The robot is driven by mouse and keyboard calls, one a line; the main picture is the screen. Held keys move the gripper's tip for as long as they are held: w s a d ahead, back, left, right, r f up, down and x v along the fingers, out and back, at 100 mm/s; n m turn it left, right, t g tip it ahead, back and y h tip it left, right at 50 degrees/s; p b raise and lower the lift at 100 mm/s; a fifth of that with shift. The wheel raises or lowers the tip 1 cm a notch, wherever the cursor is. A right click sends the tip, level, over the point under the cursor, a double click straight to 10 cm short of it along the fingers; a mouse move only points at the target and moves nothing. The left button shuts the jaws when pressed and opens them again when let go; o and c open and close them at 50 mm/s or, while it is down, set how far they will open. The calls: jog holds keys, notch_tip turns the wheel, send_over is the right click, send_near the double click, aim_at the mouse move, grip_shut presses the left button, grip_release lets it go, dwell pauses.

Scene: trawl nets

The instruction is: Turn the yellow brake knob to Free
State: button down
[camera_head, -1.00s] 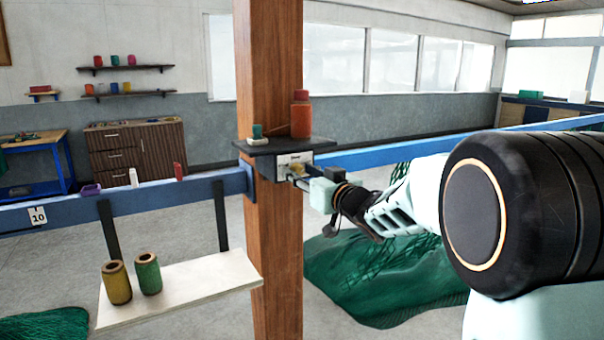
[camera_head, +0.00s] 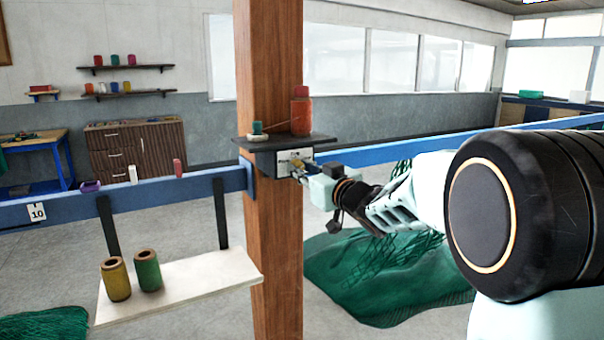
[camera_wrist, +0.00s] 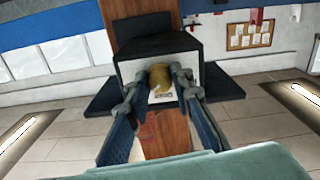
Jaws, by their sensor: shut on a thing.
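The yellow brake knob (camera_wrist: 160,76) sits on the pale face of a dark box in the wrist view, between my fingertips. In the head view the knob (camera_head: 296,162) is small and partly covered by my gripper. My gripper (camera_wrist: 160,84) is shut on the knob, one finger on each side. In the head view my gripper (camera_head: 301,168) reaches in from the right. The label plate (camera_head: 284,156) carries marks too small to read, so I cannot tell the knob's setting.
The box is under a dark shelf (camera_head: 270,144) on a wooden post (camera_head: 275,240). A blue rail (camera_head: 150,194) runs left. A green net (camera_head: 375,285) lies below my arm.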

jog(key=n+b, duration=0.8)
jog(key=n, duration=0.3)
jog(key=shift+n, duration=0.3)
jog(key=n+b, duration=0.3)
jog(key=n, duration=0.2)
jog(key=n+b, duration=0.1)
jog(key=n, duration=0.2)
jog(key=n+b, duration=0.2)
jog(key=shift+r+n, duration=0.2)
jog(key=shift+n, duration=0.2)
jog(key=c, duration=1.7)
grip_release()
jog(key=shift+c, duration=0.2)
